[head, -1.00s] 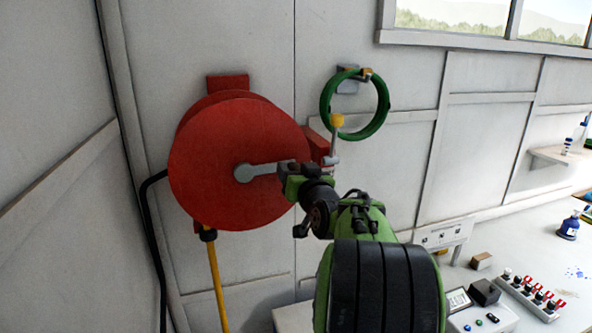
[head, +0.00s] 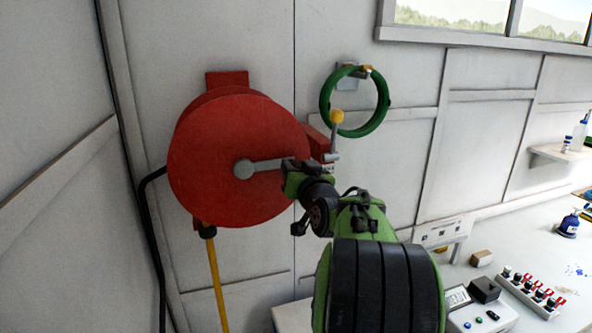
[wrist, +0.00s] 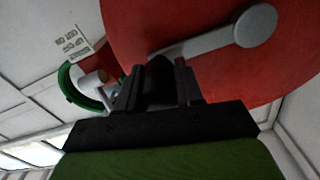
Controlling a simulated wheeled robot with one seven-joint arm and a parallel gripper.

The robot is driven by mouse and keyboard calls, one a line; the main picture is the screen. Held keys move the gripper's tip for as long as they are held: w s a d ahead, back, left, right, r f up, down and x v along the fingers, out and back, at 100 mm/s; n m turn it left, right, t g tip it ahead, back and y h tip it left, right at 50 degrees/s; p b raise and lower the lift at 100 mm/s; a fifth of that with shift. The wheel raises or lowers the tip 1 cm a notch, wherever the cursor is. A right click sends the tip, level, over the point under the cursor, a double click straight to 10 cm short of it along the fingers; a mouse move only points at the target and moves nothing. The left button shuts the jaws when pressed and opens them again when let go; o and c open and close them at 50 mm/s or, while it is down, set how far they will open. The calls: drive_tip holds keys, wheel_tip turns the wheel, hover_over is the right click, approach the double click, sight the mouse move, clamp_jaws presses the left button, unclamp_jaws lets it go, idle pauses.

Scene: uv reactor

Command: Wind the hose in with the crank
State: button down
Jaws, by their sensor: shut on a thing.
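The red hose reel (head: 235,130) is fixed to the wall at the left of the head view. Its grey crank arm (head: 265,166) runs from the hub to the right, nearly level; it also shows in the wrist view (wrist: 212,41). My gripper (head: 291,172) is at the crank's outer end and is shut on the crank's handle, which my jaws mostly hide. In the wrist view my gripper (wrist: 165,88) stands close in front of the reel's red face. The yellow hose (head: 216,275) hangs down from the black fitting under the reel.
A lever with a yellow knob (head: 337,116) stands right beside my gripper. A green hose coil (head: 324,105) hangs on a wall hook above it. A bench (head: 480,265) with small devices is at the lower right. A black pipe (head: 153,240) runs down left of the reel.

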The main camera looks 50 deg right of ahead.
sight(244, 211)
wheel_tip(244, 211, down, 2)
drive_tip(key=shift+m+b, duration=0.6)
drive_tip(key=shift+b, duration=0.2)
drive_tip(key=w+a+f+m+b, duration=0.1)
drive_tip(key=a+f+m+b, duration=0.1)
drive_tip(key=f+m+b, duration=0.1)
drive_tip(key=w+a+f+m+b, duration=0.1)
drive_tip(key=a+f+m+b, duration=0.1)
drive_tip(key=m+b, duration=0.3)
drive_tip(key=w+a+f+m+b, duration=0.1)
drive_tip(key=a+f+m+b, duration=0.1)
drive_tip(key=f+m+b, duration=0.2)
drive_tip(key=shift+w+a+f+m, duration=0.35)
drive_tip(key=shift+f+m, duration=0.15)
drive_tip(key=a+m+b, duration=0.1)
drive_tip(key=w+a+m, duration=0.1)
drive_tip(key=shift+w+a+f+m+b, duration=0.1)
drive_tip(key=shift+f+m+b, duration=0.1)
drive_tip(key=shift+m+b, duration=0.2)
drive_tip(key=shift+w+a+m+b, duration=0.35)
drive_tip(key=shift+a+m, duration=0.3)
drive_tip(key=shift+m, duration=0.05)
drive_tip(key=shift+r, duration=0.1)
drive_tip(key=c, duration=1)
unclamp_jaws()
drive_tip(key=shift+o, duration=1.3)
drive_tip(key=shift+w+a+r, duration=0.1)
drive_tip(key=shift+r, duration=0.05)
